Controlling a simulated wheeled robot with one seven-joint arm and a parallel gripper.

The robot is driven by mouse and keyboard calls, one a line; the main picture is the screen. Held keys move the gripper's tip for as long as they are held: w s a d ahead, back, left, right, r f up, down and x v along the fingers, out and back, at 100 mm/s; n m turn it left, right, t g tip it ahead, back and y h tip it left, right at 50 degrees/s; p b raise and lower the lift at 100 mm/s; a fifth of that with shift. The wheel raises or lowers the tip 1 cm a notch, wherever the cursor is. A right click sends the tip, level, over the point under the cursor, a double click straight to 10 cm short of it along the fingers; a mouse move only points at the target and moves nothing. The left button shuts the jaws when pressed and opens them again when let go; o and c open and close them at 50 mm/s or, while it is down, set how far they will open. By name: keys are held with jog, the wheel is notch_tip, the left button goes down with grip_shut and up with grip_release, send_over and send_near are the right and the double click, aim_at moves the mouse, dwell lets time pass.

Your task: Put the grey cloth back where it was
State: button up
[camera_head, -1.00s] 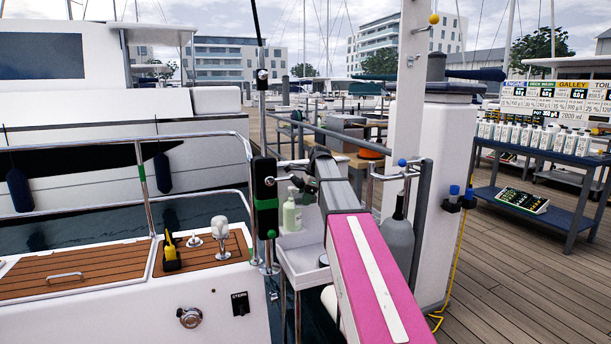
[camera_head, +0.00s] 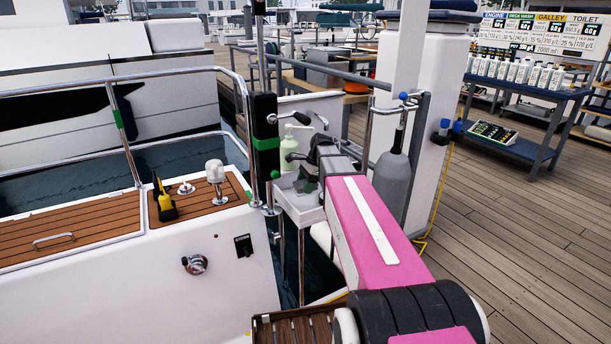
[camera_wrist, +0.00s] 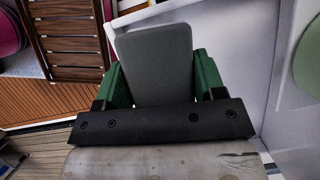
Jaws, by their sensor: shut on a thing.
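My gripper (camera_head: 308,184) is at the white tray (camera_head: 299,208) beside the boat's rail, its green fingers pointing down. In the wrist view, my gripper (camera_wrist: 158,78) is shut on the grey cloth (camera_wrist: 155,60), a flat grey piece held between the green fingers. The white tray's wall (camera_wrist: 238,50) is close to the right of the cloth. I cannot tell whether the cloth touches the tray. In the head view the cloth cannot be made out behind my arm and gripper.
A pale green pump bottle (camera_head: 289,152) stands in the tray close to my gripper. A grey bottle-shaped thing (camera_head: 391,185) hangs right of my arm by a white post (camera_head: 436,125). A black post (camera_head: 265,135) stands left. Open decking (camera_head: 530,240) lies right.

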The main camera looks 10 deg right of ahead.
jog(key=shift+f, duration=0.15)
jog(key=shift+f, duration=3.95)
jog(key=shift+f, duration=0.35)
jog(key=o, duration=1)
jog(key=shift+r, duration=0.1)
jog(key=v, duration=1)
jog(key=shift+w+d+r, duration=0.1)
jog(key=shift+r, duration=0.2)
